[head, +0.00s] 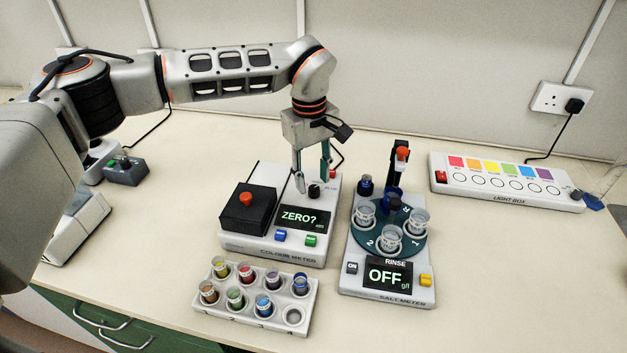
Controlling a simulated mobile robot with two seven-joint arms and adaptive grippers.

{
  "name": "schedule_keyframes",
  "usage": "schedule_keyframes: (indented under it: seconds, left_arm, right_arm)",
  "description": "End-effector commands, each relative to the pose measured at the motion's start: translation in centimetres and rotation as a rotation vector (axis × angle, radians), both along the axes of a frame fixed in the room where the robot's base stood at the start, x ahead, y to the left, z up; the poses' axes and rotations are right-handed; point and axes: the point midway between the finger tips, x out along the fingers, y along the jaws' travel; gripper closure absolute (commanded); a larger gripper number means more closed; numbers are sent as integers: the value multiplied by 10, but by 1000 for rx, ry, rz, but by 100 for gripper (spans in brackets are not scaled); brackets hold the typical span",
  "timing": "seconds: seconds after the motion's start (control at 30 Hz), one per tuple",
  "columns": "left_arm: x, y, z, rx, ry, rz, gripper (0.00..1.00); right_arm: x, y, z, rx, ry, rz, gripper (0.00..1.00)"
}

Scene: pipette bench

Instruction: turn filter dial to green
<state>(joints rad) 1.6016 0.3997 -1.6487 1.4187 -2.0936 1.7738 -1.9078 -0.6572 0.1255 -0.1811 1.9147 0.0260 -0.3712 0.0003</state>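The colour meter (274,249) stands at the middle of the bench, its screen reading "ZERO?". Its filter dial, a small black knob (315,191), is on the upper right of its top face. The colour marks around the dial are too small or hidden to read, so I cannot tell its setting. My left gripper (312,180) points down over the dial with its two fingers apart, one to each side of the knob as seen here. I cannot tell whether either finger touches it. My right gripper is not in view.
A black box with a red knob (246,200) sits on the meter's left. A vial rack (205,314) stands in front. The salt meter (414,294), with cups on its turntable, is close on the right. A light box (500,201) lies at the back right.

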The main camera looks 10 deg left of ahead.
Motion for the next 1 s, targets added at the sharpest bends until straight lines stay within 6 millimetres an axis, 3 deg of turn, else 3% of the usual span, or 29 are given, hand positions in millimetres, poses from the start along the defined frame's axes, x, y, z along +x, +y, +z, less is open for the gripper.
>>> schedule_keyframes:
  seconds: [0.2,0.5,0.53,0.67,1.0]
  left_arm:
    - [1,-2,-20,-1,0,-1,65]
    - [1,-1,-24,-1,-1,-1,65]
    - [1,-2,-24,-1,-1,-1,67]
    - [1,-1,-24,-1,-1,-1,100]
    - [1,-1,-24,-2,-1,24,100]
  right_arm:
    - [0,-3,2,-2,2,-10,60]
    - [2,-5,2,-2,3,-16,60]
    - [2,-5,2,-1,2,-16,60]
    - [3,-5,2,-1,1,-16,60]
    - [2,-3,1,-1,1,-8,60]
